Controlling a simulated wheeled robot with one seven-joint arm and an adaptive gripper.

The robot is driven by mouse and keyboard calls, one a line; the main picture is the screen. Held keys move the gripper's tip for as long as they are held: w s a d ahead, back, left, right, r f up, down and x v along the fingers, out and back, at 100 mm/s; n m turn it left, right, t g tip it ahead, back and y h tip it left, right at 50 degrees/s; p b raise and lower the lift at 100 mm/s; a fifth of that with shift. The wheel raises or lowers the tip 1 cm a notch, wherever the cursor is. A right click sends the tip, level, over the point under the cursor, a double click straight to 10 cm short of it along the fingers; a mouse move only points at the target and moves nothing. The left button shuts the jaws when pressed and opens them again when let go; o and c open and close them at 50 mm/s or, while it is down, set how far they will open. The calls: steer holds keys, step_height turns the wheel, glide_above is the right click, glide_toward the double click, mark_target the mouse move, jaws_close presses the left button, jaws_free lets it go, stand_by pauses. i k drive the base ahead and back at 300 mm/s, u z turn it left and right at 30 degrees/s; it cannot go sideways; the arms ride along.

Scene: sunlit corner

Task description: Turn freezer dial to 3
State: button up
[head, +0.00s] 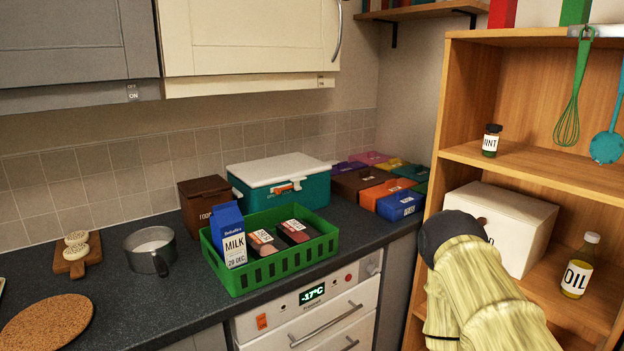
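The white freezer (275,326) is built in under the dark counter, below the green crate. Its front panel has a lit green display (312,294) reading -17°C, an orange switch (262,321) at the left and a small red spot (348,278) right of the display. A pale round shape (373,268) at the panel's right end looks like the dial. Its numbers and setting are too small to read. My arm, in a pale yellow cover with a dark rounded end, rises at the lower right in front of the shelf unit. My gripper's fingers do not show.
The green crate (272,272) with a milk carton (229,235) and packets stands at the counter's front edge above the freezer. Freezer handles (325,325) stick out below the panel. The wooden shelf unit (530,165), with a white box (515,228) and oil bottle (579,268), stands at the right.

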mark_target(372, 268)
steer(key=k, duration=1.2)
steer(key=z, duration=0.5)
steer(key=i, duration=1.45)
steer(key=u, duration=0.7)
